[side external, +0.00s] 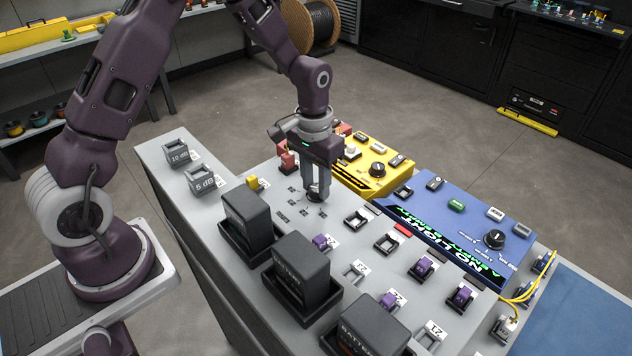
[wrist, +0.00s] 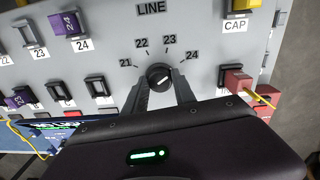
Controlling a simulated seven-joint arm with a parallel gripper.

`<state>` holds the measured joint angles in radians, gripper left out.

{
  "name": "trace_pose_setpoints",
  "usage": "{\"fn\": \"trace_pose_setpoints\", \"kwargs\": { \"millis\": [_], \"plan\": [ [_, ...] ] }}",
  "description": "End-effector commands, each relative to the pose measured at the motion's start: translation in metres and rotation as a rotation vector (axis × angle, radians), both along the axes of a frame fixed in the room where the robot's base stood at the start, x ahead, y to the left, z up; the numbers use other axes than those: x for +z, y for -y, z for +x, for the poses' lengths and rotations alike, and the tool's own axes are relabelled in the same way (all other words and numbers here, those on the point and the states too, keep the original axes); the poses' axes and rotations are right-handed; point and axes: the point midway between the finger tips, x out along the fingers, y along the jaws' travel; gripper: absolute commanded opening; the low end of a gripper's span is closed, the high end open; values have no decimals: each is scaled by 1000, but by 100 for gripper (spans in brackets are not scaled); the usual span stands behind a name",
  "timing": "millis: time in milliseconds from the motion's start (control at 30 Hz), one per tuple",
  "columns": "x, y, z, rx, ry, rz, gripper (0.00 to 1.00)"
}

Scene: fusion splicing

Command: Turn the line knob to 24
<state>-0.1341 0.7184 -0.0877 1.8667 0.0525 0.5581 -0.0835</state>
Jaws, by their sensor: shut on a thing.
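The line knob (wrist: 160,76) is a round black dial on the grey panel (wrist: 197,62), under the word LINE. The numbers 21, 22, 23 and 24 fan around it from left to right. A pale mark shows on its face and seems to slant to the upper right; I cannot tell exactly which number it points at. My gripper (wrist: 161,88) is shut on the knob, one finger on each side. In the side external view my gripper (side external: 317,193) points straight down over the knob (side external: 315,199), which it partly hides.
Black battery blocks (side external: 247,216) stand in holders in front of my gripper. A yellow device (side external: 370,180) and a blue NO LIGHT device (side external: 450,215) lie behind it. A red connector (wrist: 236,80) with a yellow cable and purple plugs (wrist: 67,23) sit around the knob.

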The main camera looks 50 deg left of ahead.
Motion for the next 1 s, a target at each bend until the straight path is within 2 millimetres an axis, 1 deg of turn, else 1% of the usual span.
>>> {"fn": "trace_pose_setpoints", "kwargs": {
  "millis": [300, 700, 733, 800, 833, 1000],
  "plan": [
    [1, 0, 1, -67, 2, 0, 0],
    [1, 0, 1, -72, 2, 0, 0],
    [1, 0, 1, -72, 2, 0, 38],
    [1, 0, 1, -72, 2, 0, 52],
    [1, 0, 1, -72, 1, 0, 54],
    [0, 0, 0, -71, 1, 0, 54]
  ]
}}
